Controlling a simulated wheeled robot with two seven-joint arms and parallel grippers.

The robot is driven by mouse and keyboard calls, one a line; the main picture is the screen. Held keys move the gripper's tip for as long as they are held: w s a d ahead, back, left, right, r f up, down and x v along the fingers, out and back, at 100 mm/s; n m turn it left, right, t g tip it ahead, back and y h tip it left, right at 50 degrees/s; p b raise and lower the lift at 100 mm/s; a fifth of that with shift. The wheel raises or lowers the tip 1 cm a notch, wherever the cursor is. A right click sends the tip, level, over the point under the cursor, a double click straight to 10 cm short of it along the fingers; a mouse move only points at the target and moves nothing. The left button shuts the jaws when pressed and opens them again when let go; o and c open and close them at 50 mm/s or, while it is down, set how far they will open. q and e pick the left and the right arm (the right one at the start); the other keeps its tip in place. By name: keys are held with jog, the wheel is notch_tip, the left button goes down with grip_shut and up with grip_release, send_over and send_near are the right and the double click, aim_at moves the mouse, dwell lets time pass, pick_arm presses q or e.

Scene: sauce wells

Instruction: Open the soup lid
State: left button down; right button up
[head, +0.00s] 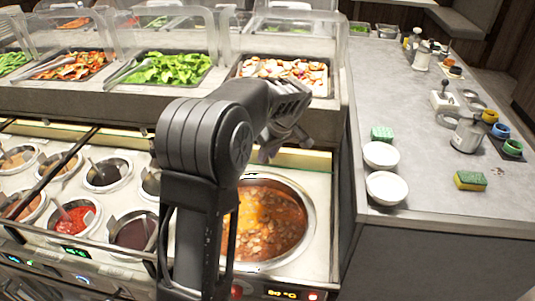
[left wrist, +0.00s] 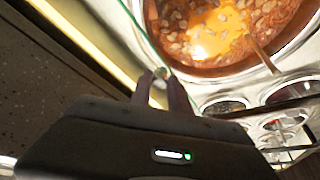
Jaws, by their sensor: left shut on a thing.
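The soup well (head: 306,252) is a round steel-rimmed pot of orange-brown soup at the right end of the counter. The soup also shows at the top of the left wrist view (left wrist: 211,42). The soup lid looks like a clear glass panel; its thin green edge (left wrist: 139,32) runs up from my fingers in that view. My left gripper (head: 270,152) is at the back edge of the soup well, partly behind my own arm. In the left wrist view, its fingers (left wrist: 161,76) are shut on a small round knob at the glass edge. The lid's exact tilt is hard to tell.
Several sauce wells (head: 75,217) with ladles lie left of my arm, crossed by dark rails. Food trays (head: 285,72) under clear guards stand behind. The grey side counter (head: 410,170) at right holds white bowls (head: 387,188), sponges (head: 470,180) and cups.

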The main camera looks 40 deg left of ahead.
pick_arm(q)
jog(key=w+a, duration=0.1)
jog(key=w, duration=0.1)
jog(key=w+a+p, duration=0.1)
jog(key=shift+w, duration=0.4)
jog(key=c, duration=1.2)
grip_release()
jog(key=shift+s, duration=0.1)
jog(key=shift+c, duration=0.2)
jog(key=v, duration=0.7)
jog(key=shift+d+r+b, duration=0.2)
jog(key=shift+r+b, duration=0.15)
jog(key=shift+b, duration=0.05)
